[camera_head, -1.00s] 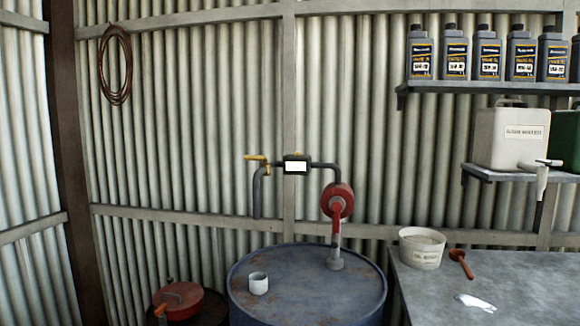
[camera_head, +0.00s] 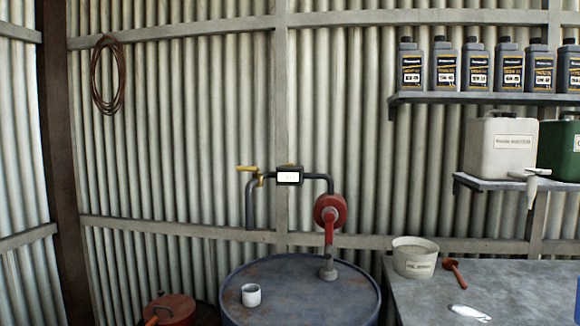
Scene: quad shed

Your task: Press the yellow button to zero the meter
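The meter (camera_head: 289,176) is a small dark box with a white display, set in the dark pipe above the blue drum. A tiny yellow spot sits on its top edge and may be the yellow button (camera_head: 290,165); it is too small to be sure. A yellow valve handle (camera_head: 248,169) is on the pipe just left of the meter. The display's reading is too small to make out. Neither of my grippers shows in the view.
The blue drum (camera_head: 300,297) carries the red pump (camera_head: 330,210) and a white cup (camera_head: 251,295). A grey bench (camera_head: 500,285) at right holds a tub (camera_head: 415,257), an orange scoop (camera_head: 453,271) and a white item. Shelves with bottles and canisters are above. A red can (camera_head: 172,307) stands lower left.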

